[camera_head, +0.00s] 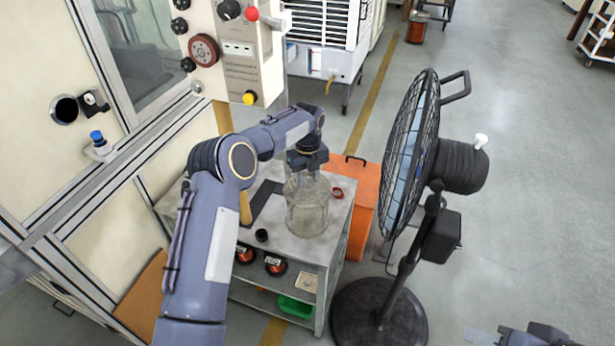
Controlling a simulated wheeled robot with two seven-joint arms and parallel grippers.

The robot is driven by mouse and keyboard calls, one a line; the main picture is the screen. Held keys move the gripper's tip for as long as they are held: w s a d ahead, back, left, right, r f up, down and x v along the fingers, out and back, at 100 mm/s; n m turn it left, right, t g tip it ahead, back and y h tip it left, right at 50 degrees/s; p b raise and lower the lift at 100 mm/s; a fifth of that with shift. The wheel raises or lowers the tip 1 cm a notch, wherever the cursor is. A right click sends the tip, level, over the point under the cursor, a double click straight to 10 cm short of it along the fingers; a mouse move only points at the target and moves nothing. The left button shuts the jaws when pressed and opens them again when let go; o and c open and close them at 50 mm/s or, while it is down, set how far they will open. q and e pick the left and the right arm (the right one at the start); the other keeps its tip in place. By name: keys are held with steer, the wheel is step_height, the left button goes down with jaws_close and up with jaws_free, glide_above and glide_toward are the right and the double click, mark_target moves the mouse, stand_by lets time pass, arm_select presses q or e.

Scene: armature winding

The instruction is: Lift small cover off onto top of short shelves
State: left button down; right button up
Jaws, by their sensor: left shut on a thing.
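The small cover (307,212) appears as a clear, see-through cylinder with a narrower top, upright over the top of the short shelves (329,238). My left gripper (304,172) points down and is shut on its upper part. I cannot tell whether the cover's bottom rests on the shelf top or is just above it. What is inside or under it is hard to make out. A dark part of my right gripper (535,334) shows at the bottom right edge, and its jaws cannot be made out.
A dark mat (266,197), a red ring (337,193) and a small black cup (262,235) are on the shelf top. An orange bin (362,184) stands behind, and a black fan (410,160) stands close on the right. A machine cabinet (90,195) is on the left.

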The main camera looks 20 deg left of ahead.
arm_select(q)
steer(key=shift+f+b, duration=0.95)
steer(key=shift+f, duration=0.8)
steer(key=c, duration=0.8)
jaws_free()
steer(key=shift+c, duration=0.2)
